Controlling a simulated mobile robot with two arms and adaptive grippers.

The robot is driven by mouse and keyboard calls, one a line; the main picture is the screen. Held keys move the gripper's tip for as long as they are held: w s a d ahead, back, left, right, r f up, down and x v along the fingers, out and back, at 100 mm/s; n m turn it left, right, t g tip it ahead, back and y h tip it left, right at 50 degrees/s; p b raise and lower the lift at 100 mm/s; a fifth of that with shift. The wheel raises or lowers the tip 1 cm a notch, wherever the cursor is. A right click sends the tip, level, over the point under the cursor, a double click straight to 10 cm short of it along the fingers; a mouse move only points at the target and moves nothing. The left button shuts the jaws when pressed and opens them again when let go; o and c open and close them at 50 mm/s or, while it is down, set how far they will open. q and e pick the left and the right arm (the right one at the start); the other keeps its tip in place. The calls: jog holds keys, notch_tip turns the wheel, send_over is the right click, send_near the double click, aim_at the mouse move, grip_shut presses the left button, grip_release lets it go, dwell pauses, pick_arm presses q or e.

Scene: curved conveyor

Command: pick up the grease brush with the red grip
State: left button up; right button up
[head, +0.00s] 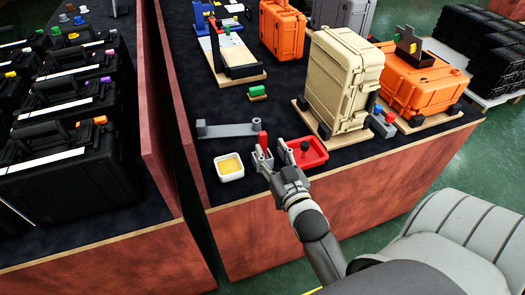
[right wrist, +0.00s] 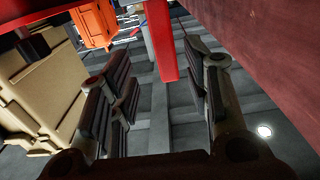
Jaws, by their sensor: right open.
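The red grip (head: 263,139) of the brush stands upright just beyond the fingers of my right gripper (head: 271,157) in the head view. In the right wrist view the red grip (right wrist: 160,42) shows as a red bar between the open fingers of the right gripper (right wrist: 160,75), with a gap on each side. The brush's lower end is hidden. A white tub of yellow grease (head: 230,166) sits left of the gripper. My left gripper is not in view.
A red tray (head: 318,153) with a dark knobbed part lies right of the gripper. A grey bracket (head: 228,129) lies behind the tub. A beige case (head: 340,80) stands on a board at right, with an orange case (head: 425,85) beyond.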

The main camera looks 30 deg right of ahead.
aim_at(264, 144)
jog(key=x, duration=0.4)
jog(key=shift+w+a, duration=0.25)
jog(key=shift+a, duration=0.1)
jog(key=shift+w+d, duration=0.15)
jog(key=shift+w, duration=0.35)
jog(key=shift+c, duration=0.3)
grip_shut()
